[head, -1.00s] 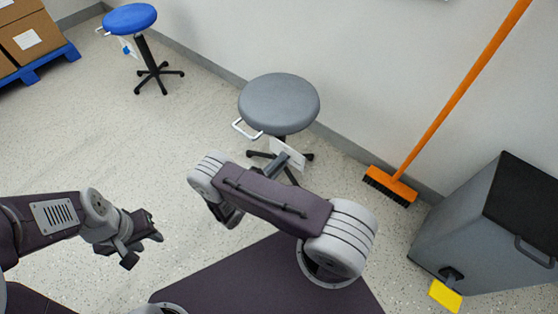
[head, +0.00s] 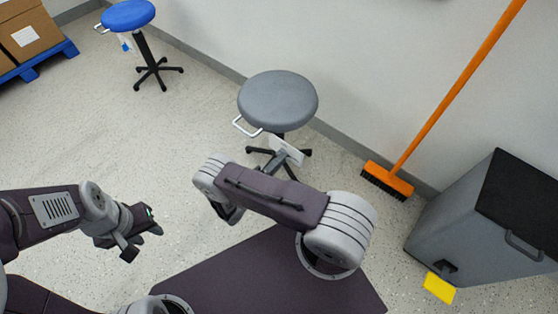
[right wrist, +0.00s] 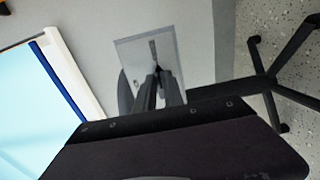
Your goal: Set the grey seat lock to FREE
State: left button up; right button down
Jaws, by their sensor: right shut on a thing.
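The grey stool (head: 278,98) stands upright by the wall, with a white handle at its seat's left edge. A pale plate (head: 289,151) sits below its seat. The plate also shows in the right wrist view (right wrist: 134,54), with a small dark upright piece on it; I can read no marking. My right gripper (right wrist: 158,84) is at this plate, its fingers close together and shut on the grey seat lock's small knob, which they mostly hide. In the head view my right arm partly covers that gripper. My left gripper (head: 148,222) hangs over the floor at the left, away from the stool.
A blue stool (head: 129,15) stands at the back left beside boxes (head: 28,38) on a blue pallet. An orange broom (head: 440,110) leans on the wall. A grey bin (head: 460,235) with a yellow pedal stands at the right. The floor left of the grey stool is clear.

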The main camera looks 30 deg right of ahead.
dwell(0.4)
jog(key=c, duration=1.4)
grip_release()
jog(key=shift+c, duration=0.2)
jog(key=shift+a, duration=0.1)
jog(key=p+v, duration=0.2)
jog(key=v, duration=0.7)
